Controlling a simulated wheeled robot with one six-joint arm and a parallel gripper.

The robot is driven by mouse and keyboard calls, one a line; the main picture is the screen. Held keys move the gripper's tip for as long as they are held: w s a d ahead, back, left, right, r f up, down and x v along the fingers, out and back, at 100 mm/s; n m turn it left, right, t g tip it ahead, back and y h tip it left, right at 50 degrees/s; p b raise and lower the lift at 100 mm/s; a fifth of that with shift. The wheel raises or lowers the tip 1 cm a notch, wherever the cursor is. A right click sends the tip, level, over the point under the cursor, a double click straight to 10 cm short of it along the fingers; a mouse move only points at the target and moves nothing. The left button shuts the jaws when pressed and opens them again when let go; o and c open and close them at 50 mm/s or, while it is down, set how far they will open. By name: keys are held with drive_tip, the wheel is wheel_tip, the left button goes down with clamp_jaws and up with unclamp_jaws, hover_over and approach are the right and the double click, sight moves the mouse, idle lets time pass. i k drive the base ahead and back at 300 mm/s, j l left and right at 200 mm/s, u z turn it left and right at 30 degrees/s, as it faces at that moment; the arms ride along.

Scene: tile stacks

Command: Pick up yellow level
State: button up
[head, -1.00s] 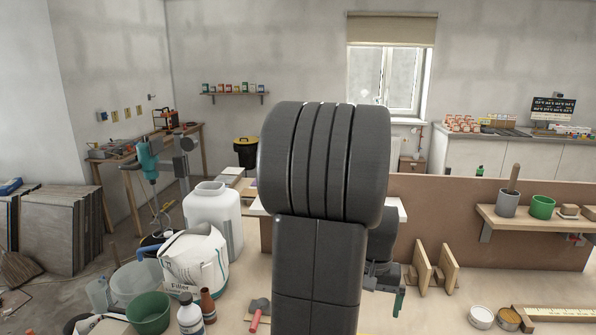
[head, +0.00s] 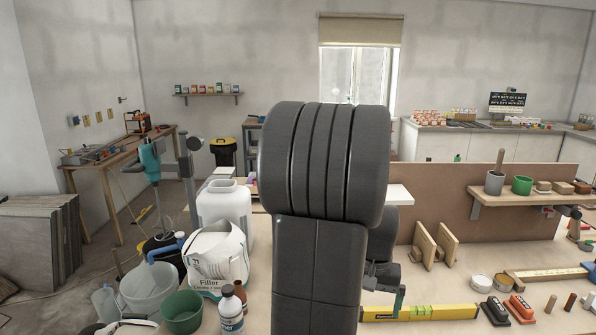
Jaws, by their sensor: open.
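The yellow level (head: 425,312) lies flat on the workbench near the bottom edge of the head view, right of my arm. It runs left to right, and its left end meets the edge of my arm in the picture. My large dark arm links fill the middle of the view. My gripper (head: 397,299) shows only in part behind the arm, with a dark body and a greenish finger tip just above the level in the picture. It is open. The arm hides most of it, and I cannot tell its distance from the level.
Red and black tools (head: 518,308) lie right of the level. A ruler-like strip (head: 545,274) lies at right. Buckets, a filler bag (head: 217,262) and bottles crowd the left. A shelf (head: 530,196) is on the back board.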

sight(440, 312)
drive_tip(key=j+z, duration=0.3)
drive_tip(key=k+j+z, duration=0.1)
drive_tip(key=z, duration=0.25)
drive_tip(key=k+z, duration=0.1)
drive_tip(key=z, duration=0.35)
